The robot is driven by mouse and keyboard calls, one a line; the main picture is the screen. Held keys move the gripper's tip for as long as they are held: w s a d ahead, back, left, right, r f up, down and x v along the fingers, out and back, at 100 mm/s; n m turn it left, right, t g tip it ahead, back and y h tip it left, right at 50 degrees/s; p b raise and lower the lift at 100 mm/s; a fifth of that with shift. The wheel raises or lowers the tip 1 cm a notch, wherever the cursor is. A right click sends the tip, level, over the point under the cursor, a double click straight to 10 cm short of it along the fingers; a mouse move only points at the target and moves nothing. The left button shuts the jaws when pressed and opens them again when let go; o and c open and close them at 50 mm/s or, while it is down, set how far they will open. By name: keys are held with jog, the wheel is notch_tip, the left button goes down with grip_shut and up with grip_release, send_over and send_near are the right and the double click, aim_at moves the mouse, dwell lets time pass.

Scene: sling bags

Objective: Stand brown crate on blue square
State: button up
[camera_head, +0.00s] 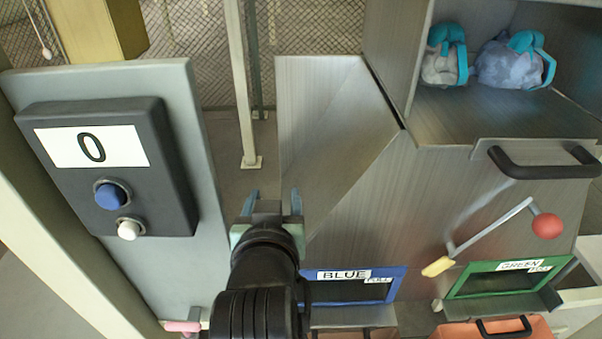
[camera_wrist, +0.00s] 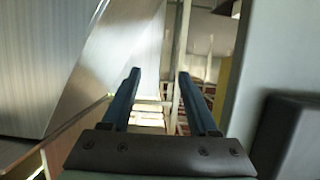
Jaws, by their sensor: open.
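My gripper (camera_head: 273,198) is open and empty, raised in front of the sloped metal chute, between the button panel and the chute. In the wrist view its two blue fingers (camera_wrist: 159,75) are apart with nothing between them. No thing that I can surely call the brown crate shows. An orange-brown container (camera_head: 497,329) with a black handle is cut off at the bottom right edge, below the green-framed opening. A similar orange-brown edge below the blue-framed opening (camera_head: 350,289) is mostly hidden. I see no blue square on a floor or surface.
A panel (camera_head: 110,165) with "0", a blue button (camera_head: 110,195) and a white button stands left. The metal chute (camera_head: 330,130) is close to the right. Wrapped bags (camera_head: 510,62) lie in the upper bin. A red-knobbed lever (camera_head: 547,225) sticks out. A post (camera_head: 240,85) stands behind.

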notch_tip(320, 180, up, 18)
jog(key=d+r+t, duration=0.1)
jog(key=d+t, duration=0.1)
jog(key=t, duration=0.4)
jog(key=s+d+r+t, duration=0.1)
jog(key=s+r+t, duration=0.2)
jog(key=s+r, duration=0.3)
jog(key=s+d+r+t, duration=0.1)
jog(key=s+r+t, duration=0.3)
jog(key=r, duration=0.8)
jog(key=shift+s+d, duration=0.15)
jog(key=shift+s, duration=0.8)
jog(key=shift+f, duration=0.1)
